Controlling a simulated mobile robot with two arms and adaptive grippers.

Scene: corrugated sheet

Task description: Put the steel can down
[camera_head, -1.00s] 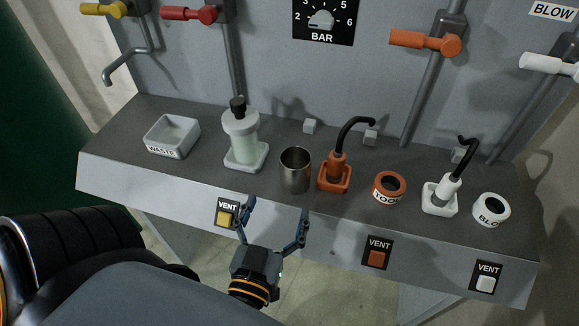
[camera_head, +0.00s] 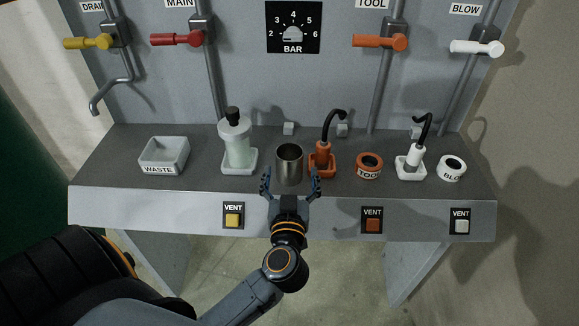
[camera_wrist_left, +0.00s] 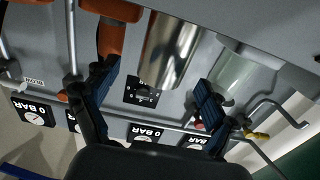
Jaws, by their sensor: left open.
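The steel can (camera_head: 289,162) is an open-topped shiny cylinder standing upright on the grey shelf (camera_head: 112,160). My left gripper (camera_head: 291,183) is open at the shelf's front edge, with one finger to each side of the can's lower front. I cannot tell if a finger touches it. In the left wrist view the picture is upside down, and the can (camera_wrist_left: 172,48) shows beyond and between the spread fingers (camera_wrist_left: 152,92). My right gripper is not in view.
A green-filled bottle (camera_head: 237,143) stands left of the can, and an orange hose holder (camera_head: 322,160) stands close on its right. Further along are a WASTE tray (camera_head: 163,155), an orange TOOL ring (camera_head: 369,165), a white hose holder (camera_head: 411,162) and a white ring (camera_head: 451,168).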

